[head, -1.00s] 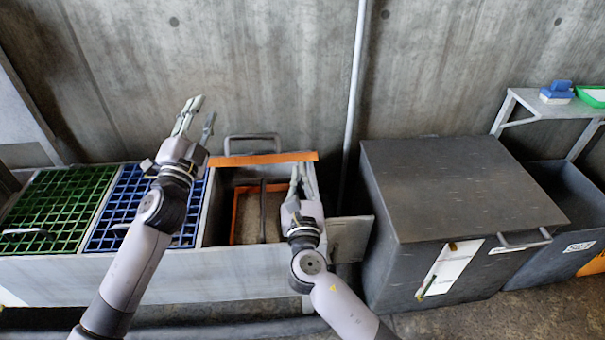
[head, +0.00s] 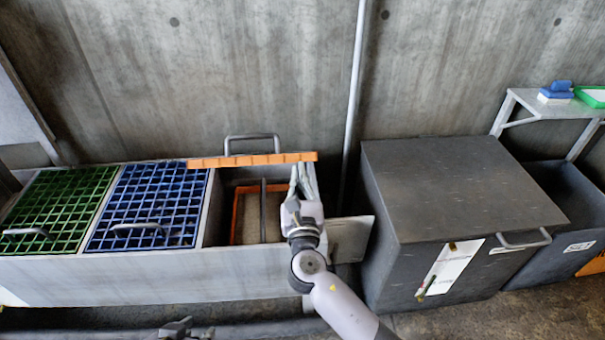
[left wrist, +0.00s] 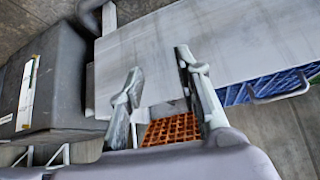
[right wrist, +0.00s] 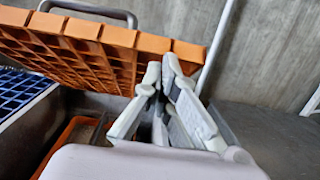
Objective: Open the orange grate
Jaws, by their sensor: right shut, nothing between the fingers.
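The orange grate (head: 253,160) stands raised at the back of the bin's right compartment, showing mostly its edge in the head view. In the right wrist view the orange grate (right wrist: 100,50) is tilted up, its bars visible; in the left wrist view it (left wrist: 172,130) appears beyond the fingers. Its handle (head: 252,137) shows behind the edge. My right gripper (head: 303,170) is shut and empty at the compartment's right side, its fingertips (right wrist: 160,75) close to the grate; contact is unclear. My left gripper (head: 178,326) is low at the bottom edge, apart from the bin; its fingers (left wrist: 158,62) are open and empty.
The green grate (head: 55,205) and blue grate (head: 148,205) lie flat, with handles. An orange-rimmed opening (head: 237,215) shows inside the right compartment. A dark lidded box (head: 455,190) stands right of the bin. A vertical pipe (head: 355,90) runs up the wall.

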